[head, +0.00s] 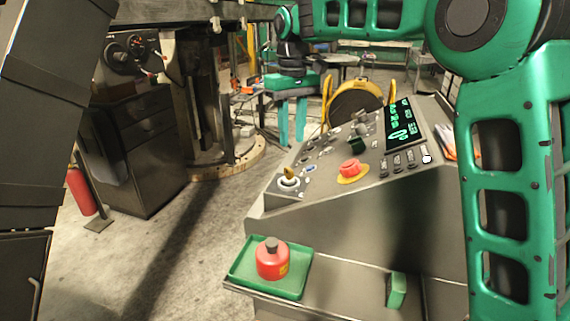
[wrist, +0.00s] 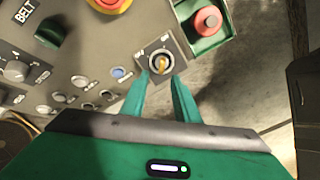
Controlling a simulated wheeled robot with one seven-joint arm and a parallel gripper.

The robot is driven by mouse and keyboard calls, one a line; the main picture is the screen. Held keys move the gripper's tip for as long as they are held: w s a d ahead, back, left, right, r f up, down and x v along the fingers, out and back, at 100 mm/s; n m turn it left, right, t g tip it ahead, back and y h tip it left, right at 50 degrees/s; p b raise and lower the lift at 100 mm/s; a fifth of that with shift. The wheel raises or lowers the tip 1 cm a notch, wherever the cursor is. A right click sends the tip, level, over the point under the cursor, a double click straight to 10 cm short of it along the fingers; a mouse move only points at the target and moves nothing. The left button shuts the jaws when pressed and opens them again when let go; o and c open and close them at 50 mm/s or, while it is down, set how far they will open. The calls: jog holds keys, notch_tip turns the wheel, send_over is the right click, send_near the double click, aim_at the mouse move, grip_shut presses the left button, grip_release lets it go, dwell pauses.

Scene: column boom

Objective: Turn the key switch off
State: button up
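The key switch (head: 289,182) sits at the near left corner of the grey control console, with a yellow key standing in a pale round collar. In the wrist view the key switch (wrist: 161,62) shows on its small dark-edged plate, the key roughly upright in the picture. My gripper (head: 292,141) hangs fingers down beyond the console's left side in the head view. In the wrist view my gripper (wrist: 163,78) is open and empty, its two green fingers spread and lined up on either side of the key in the picture. It appears apart from the key; the exact distance is unclear.
A red emergency button (head: 349,168) on a yellow base is right of the key. Several knobs, small buttons and a lit display (head: 404,124) cover the panel. A green tray (head: 238,268) with a red canister (head: 272,262) sits on the lower ledge. Open floor lies left.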

aim_at(288, 168)
jog(key=f, duration=1)
jog(key=shift+w+a+f, duration=0.2)
jog(key=shift+a+f, duration=0.05)
jog(key=shift+a, duration=0.15)
grip_shut()
